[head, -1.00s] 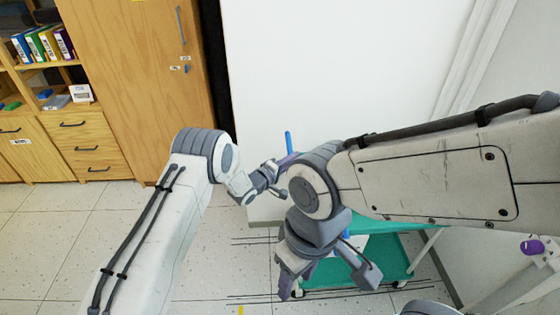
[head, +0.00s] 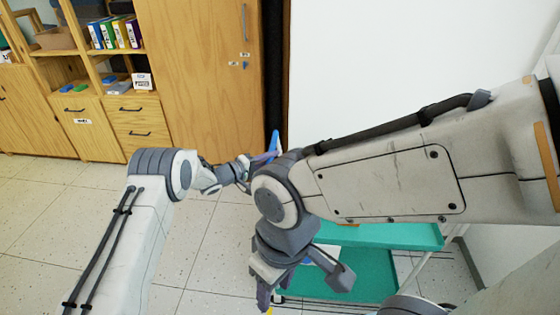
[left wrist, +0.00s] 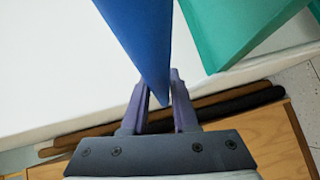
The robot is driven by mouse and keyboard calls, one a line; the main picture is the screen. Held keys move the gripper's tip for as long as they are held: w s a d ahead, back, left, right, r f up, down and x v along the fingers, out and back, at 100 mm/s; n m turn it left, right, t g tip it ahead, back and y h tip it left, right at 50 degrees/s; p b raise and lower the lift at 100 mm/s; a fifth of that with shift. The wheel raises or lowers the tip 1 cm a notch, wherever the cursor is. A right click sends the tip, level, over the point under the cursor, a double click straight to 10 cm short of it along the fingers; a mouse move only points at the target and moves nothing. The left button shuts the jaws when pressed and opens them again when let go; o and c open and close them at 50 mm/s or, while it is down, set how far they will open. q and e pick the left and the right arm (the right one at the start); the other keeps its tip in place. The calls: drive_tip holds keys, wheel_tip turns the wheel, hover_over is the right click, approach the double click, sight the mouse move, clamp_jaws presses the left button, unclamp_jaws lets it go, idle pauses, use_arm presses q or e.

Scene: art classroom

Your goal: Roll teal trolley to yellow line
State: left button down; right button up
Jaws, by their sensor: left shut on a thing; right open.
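The teal trolley stands by the white wall in the head view, with an upper shelf (head: 400,236) and a lower shelf (head: 375,277). My right arm hides part of it. A blue bar (head: 275,141) rises at its left end; its joint to the trolley is hidden. My left gripper (head: 262,160) is shut on this bar. In the left wrist view the blue bar (left wrist: 145,35) runs between the fingers, with a teal panel (left wrist: 240,30) beside it. My right gripper (head: 303,284) is open and empty in front of the trolley. A small yellow patch (head: 269,311) shows at the bottom edge.
A wooden cabinet (head: 205,70) and shelves with binders (head: 120,33) stand at the back left. The white wall (head: 400,70) is behind the trolley. Tiled floor (head: 215,245) is clear to the left of the trolley.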

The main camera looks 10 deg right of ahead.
use_arm(q)
drive_tip(key=shift+w+a+f, duration=0.1)
drive_tip(key=shift+a+f, duration=0.05)
drive_tip(key=shift+a, duration=0.4)
drive_tip(key=shift+w+a+f, duration=0.1)
drive_tip(key=shift+a, duration=0.4)
drive_tip(key=shift+s, duration=0.1)
drive_tip(key=c, duration=0.7)
unclamp_jaws()
drive_tip(key=shift+r, duration=0.15)
drive_tip(key=shift+a, duration=0.1)
drive_tip(key=p+v, duration=0.1)
drive_tip(key=v, duration=0.9)
drive_tip(key=shift+a, duration=0.15)
